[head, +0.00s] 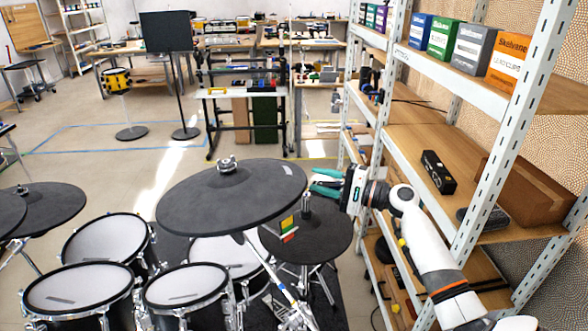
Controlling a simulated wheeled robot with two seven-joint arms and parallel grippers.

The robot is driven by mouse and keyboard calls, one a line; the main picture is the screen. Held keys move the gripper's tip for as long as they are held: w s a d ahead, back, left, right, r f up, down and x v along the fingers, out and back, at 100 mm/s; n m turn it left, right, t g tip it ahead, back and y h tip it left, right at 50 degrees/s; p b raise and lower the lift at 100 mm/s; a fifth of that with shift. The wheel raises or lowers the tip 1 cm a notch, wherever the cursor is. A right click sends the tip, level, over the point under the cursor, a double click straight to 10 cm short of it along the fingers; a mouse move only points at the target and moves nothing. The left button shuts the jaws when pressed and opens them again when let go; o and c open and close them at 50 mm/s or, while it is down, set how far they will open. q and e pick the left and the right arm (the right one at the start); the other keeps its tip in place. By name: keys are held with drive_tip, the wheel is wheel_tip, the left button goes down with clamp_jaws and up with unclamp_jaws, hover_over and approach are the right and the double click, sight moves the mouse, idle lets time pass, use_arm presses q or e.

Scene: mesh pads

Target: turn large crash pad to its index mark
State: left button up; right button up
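The large crash pad (215,202) is a dark grey round cymbal pad on a stand, tilted, with a metal wing nut on top. A short light streak (287,169) lies near its right rim. A small yellow, green and red tag (288,229) shows just below its front right edge; I cannot tell if it is the index mark. My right gripper (314,182) has teal fingers spread apart, with the tips close to the pad's right edge. I cannot tell whether they touch it. Nothing shows held between them. My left gripper is not in view.
A smaller dark pad (330,240) sits lower, under the gripper. White-headed drums (80,287) stand at the front left, with more dark pads (45,205) beyond. A metal shelf rack (385,140) with boxes stands close to my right arm. Open floor lies behind the kit.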

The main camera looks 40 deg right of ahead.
sight(296, 172)
drive_tip(key=p+x, duration=0.1)
drive_tip(key=x, duration=0.5)
drive_tip(key=shift+r+p, duration=0.1)
drive_tip(key=shift+p, duration=0.3)
drive_tip(key=shift+w+a, duration=0.3)
drive_tip(key=shift+w, duration=0.15)
clamp_jaws()
